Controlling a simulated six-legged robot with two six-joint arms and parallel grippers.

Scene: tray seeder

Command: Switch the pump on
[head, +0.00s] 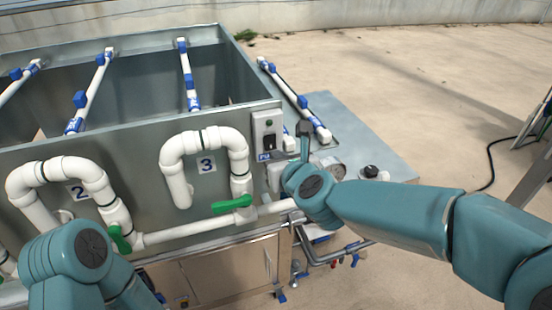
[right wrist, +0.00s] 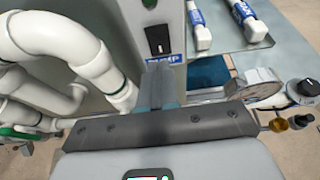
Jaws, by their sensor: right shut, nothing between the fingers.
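The pump switch box (head: 268,128) is a grey plate on the right end of the metal tank's front wall, with a dark rocker (head: 269,143) and a blue label below. In the right wrist view the black rocker (right wrist: 158,40) stands just above the fingers, and the label, partly hidden, ends in "MP" (right wrist: 176,59). My right gripper (head: 304,130) is shut and empty, just right of the switch box in the head view. Its fingertips (right wrist: 160,72) lie below the rocker in the wrist view; I cannot tell whether they touch the panel. My left gripper is out of view.
White pipes with green valve handles (head: 232,204) run along the tank front, left of the switch. A pressure gauge (head: 333,168) and a black knob (head: 371,172) sit to the right, beside a grey side shelf (head: 365,135). Open concrete floor lies beyond.

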